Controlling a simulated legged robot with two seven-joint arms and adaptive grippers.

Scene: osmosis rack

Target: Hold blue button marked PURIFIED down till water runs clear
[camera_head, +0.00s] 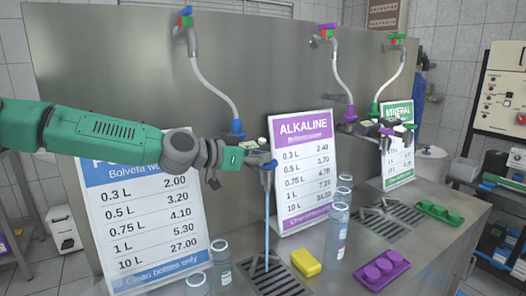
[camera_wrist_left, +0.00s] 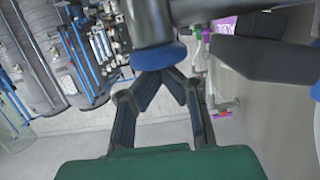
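The blue-trimmed tap unit (camera_head: 258,157) hangs at the front left of the steel cabinet, on a pipe with a blue fitting (camera_head: 237,127). My left gripper (camera_head: 228,158) is right beside this unit and partly covers it. The blue PURIFIED button cannot be made out, so contact with it cannot be told. A thin bluish stream (camera_head: 267,220) falls from the unit to the drain grate (camera_head: 276,282). In the left wrist view, my gripper's fingers (camera_wrist_left: 160,80) converge below a blue ring (camera_wrist_left: 160,56); their tips are hidden. My right gripper is not in view.
Clear bottles (camera_head: 337,235) stand right of the stream, others left of it. A yellow sponge (camera_head: 306,262), purple tray (camera_head: 381,270) and green tray (camera_head: 438,212) lie on the counter. Price boards, including ALKALINE (camera_head: 304,170), lean behind. Another tap unit (camera_head: 378,126) hangs to the right.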

